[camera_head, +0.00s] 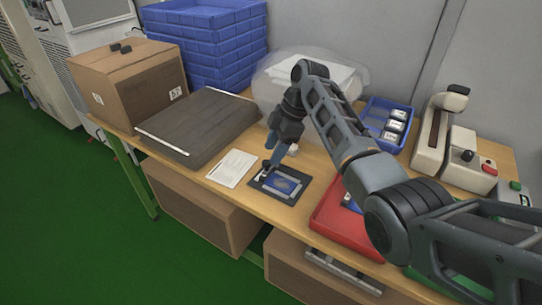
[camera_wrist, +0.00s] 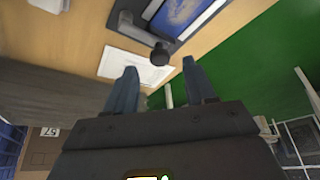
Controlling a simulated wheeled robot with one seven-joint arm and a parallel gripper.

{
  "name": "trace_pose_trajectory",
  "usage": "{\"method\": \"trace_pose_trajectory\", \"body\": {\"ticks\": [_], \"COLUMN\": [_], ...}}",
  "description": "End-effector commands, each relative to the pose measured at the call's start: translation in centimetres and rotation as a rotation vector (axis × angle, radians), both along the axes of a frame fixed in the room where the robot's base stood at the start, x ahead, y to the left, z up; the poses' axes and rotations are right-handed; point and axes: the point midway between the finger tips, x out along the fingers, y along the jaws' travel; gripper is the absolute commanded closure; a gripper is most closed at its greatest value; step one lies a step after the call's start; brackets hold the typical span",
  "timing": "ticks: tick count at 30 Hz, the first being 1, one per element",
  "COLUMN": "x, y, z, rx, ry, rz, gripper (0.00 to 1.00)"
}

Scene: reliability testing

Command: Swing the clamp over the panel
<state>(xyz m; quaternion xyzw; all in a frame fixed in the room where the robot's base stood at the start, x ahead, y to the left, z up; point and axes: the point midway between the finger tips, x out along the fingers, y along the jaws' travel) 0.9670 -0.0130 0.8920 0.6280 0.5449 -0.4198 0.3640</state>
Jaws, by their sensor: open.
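A blue panel (camera_head: 281,184) lies in a dark flat fixture (camera_head: 291,196) on the wooden table; the panel is partly cut off at the top of the wrist view (camera_wrist: 182,12). A grey clamp arm (camera_wrist: 137,32) with a round black knob (camera_wrist: 160,54) sits at the fixture's edge. The knob end is beside the panel, not over it. My gripper (camera_head: 269,164) is low above the fixture's left side. In the wrist view my gripper (camera_wrist: 159,66) is open, with the knob ahead between its blue fingertips. I cannot tell whether they touch it. In the head view my gripper hides part of the clamp.
A white sheet (camera_head: 232,168) lies left of the fixture, near a dark grey slab (camera_head: 200,125). A red tray (camera_head: 345,222) is to the right. The table's front edge is close to the fixture.

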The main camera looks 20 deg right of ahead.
Motion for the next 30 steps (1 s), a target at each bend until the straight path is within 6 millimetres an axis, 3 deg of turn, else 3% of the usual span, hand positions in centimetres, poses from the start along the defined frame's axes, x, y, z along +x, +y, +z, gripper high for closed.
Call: {"method": "trace_pose_trajectory", "body": {"ticks": [3, 10, 30], "x": [0.0, -0.2, -0.2], "y": [-0.8, -1.6, -1.7], "z": [1.9, 3.9, 4.1], "rx": [-0.001, 0.000, 0.000], "ry": [-0.004, -0.001, 0.000], "rz": [-0.002, -0.001, -0.001], "gripper": [0.45, 0.45, 0.45]}}
